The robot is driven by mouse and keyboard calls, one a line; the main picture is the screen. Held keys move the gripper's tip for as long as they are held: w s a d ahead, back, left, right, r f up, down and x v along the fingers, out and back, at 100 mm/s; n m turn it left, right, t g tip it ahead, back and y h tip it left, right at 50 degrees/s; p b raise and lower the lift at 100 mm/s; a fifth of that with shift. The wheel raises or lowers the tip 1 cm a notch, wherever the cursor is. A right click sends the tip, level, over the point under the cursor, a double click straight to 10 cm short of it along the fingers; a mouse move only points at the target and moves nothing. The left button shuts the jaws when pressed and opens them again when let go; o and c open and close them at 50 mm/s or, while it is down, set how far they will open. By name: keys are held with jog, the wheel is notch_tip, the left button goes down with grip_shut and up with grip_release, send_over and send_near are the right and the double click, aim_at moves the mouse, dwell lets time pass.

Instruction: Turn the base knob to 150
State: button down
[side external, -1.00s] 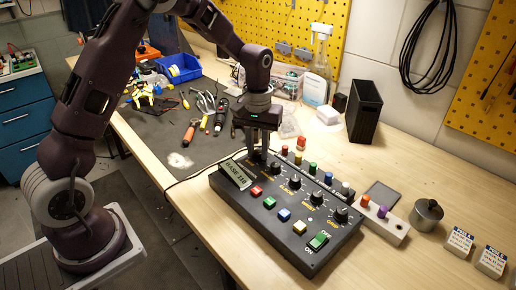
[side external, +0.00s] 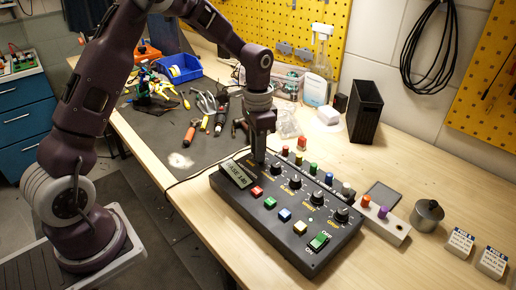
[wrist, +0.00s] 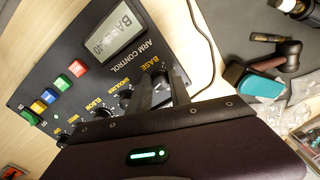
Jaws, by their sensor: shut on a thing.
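The black control box (side external: 285,226) lies on the wooden bench, with a row of dark knobs along its panel. My gripper (side external: 258,158) points straight down at the base knob, at the box's far left end. In the wrist view the base knob (wrist: 160,75) sits between my two fingers (wrist: 164,90), beside the printed word BASE. The fingers are shut on it and hide part of it.
The elbow knob (side external: 295,182) and other knobs stand close to the right of my gripper. Coloured buttons (side external: 284,215) line the box's front. A black bin (side external: 365,110) and a metal pot (side external: 427,215) stand on the bench. Tools (side external: 190,132) lie on the dark mat.

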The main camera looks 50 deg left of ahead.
jog(key=shift+m, duration=1)
jog(key=shift+w, duration=0.1)
jog(key=c, duration=1.2)
grip_release()
jog(key=shift+r, duration=0.1)
notch_tip(320, 180, up, 6)
jog(key=shift+r, duration=0.5)
